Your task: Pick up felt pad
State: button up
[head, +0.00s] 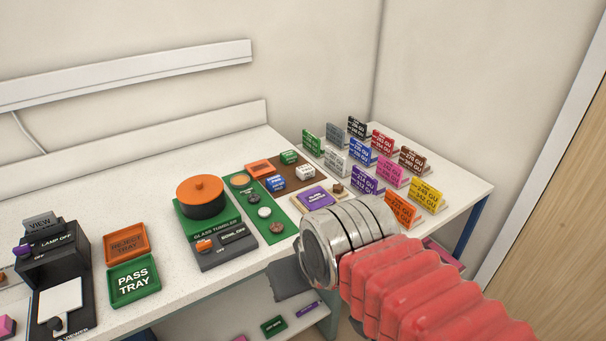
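I cannot pick out the felt pad with certainty. A purple labelled piece (318,198) lies on a tan base near the right end of the white bench, its print too small to read, with a small brown piece (338,188) at its upper right. My arm, with a metal cuff and red ribbed sleeve, reaches in from the lower right and covers the bench's front edge there. My gripper's fingers do not show, so I see nothing held.
Left of the arm are the glass tumbler (203,198) with an orange lid, the green pass tray (134,298), the orange reject tray (147,238) and a black viewer (55,262). Several coloured label cards (390,172) stand at the right. White bench (190,285) shows in front.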

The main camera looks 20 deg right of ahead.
aim_at(306, 172)
jog(key=z, duration=0.05)
jog(key=i, duration=1)
jog(key=u, duration=0.05)
